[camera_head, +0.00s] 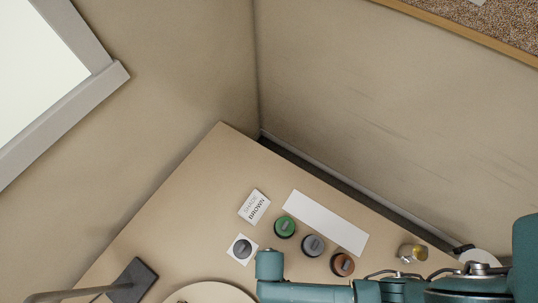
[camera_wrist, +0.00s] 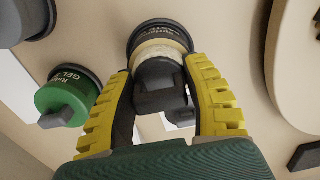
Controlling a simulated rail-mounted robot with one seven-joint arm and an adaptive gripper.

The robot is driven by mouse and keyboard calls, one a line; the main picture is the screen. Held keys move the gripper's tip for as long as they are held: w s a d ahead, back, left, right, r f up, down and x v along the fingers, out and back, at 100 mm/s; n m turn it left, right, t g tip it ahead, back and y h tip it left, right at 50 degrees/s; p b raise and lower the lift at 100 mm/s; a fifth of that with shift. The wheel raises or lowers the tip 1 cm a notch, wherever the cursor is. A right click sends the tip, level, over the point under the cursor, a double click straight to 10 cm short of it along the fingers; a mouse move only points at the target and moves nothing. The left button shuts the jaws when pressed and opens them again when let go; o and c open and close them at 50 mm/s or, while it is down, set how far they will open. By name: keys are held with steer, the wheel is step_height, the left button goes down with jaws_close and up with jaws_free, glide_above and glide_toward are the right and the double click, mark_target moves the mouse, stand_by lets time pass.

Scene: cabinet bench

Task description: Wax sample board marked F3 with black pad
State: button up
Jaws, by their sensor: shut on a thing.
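My gripper (camera_wrist: 160,95) has its yellow ridged fingers closed on a dark knobbed piece (camera_wrist: 162,92), which looks like the black pad. I cannot tell whether the held piece touches the cream surface. In the head view my arm hides the gripper. A white square (camera_head: 233,254) with a dark disc on it lies left of the arm. A long white board (camera_head: 325,222) lies behind the discs. No F3 mark is readable.
Green (camera_head: 284,227), grey (camera_head: 313,245) and brown (camera_head: 342,264) knobbed discs stand in a row. A "SHADE BROWN" card (camera_head: 254,207) lies near them. A round tan board (camera_head: 208,291), a dark stand (camera_head: 135,280) and a small yellow-grey object (camera_head: 412,252) are also on the bench.

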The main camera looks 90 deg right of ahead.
steer(key=shift+r+p, duration=3.55)
steer(key=shift+p, duration=0.25)
steer(key=shift+f, duration=0.1)
steer(key=w+a+r+n+p, duration=0.3)
steer(key=w+r+p, duration=0.2)
steer(key=w+r, duration=0.4)
steer(key=w+a+r+n+p, duration=0.3)
steer(key=w+r, duration=0.6)
steer(key=r, duration=0.5)
steer(key=shift+r+p, duration=0.25)
steer(key=shift+p, duration=0.65)
